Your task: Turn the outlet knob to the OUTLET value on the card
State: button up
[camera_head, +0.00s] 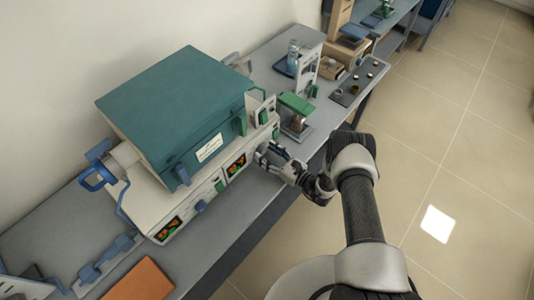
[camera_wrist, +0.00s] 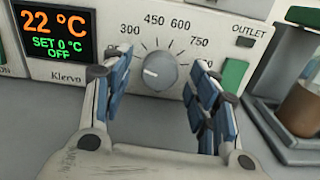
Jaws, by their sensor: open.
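A round grey knob (camera_wrist: 160,70) on the furnace front shows in the wrist view, with a dial printed 300, 450, 600, 750 around it. Its white mark points left. My gripper (camera_head: 264,156) is open at the furnace front in the head view. In the wrist view its blue-padded fingers stand left and right of the knob, with gaps to it. A white card or label (camera_head: 209,148) is on the teal furnace body; its text is too small to read.
The display (camera_wrist: 55,35) reads 22 °C, SET 0 °C, OFF. A green switch (camera_wrist: 234,74) is close right of my right finger. A green-topped stand (camera_head: 296,104) is right of the furnace (camera_head: 175,95). A dark tray (camera_head: 360,82) lies farther along the bench.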

jog(key=shift+w+a, duration=0.2)
jog(key=shift+a, duration=0.05)
jog(key=shift+c, duration=0.3)
jog(key=c, duration=1)
jog(key=shift+f+m+b, duration=0.1)
jog(key=shift+m+b, duration=0.3)
jog(key=shift+b, duration=0.05)
jog(key=m+b, duration=0.3)
jog(key=shift+f+m, duration=0.1)
jog(key=shift+m, duration=0.3)
jog(key=m+b, duration=0.2)
jog(key=m, duration=0.1)
jog(key=shift+m+b, duration=0.95)
jog(key=shift+m, duration=1.25)
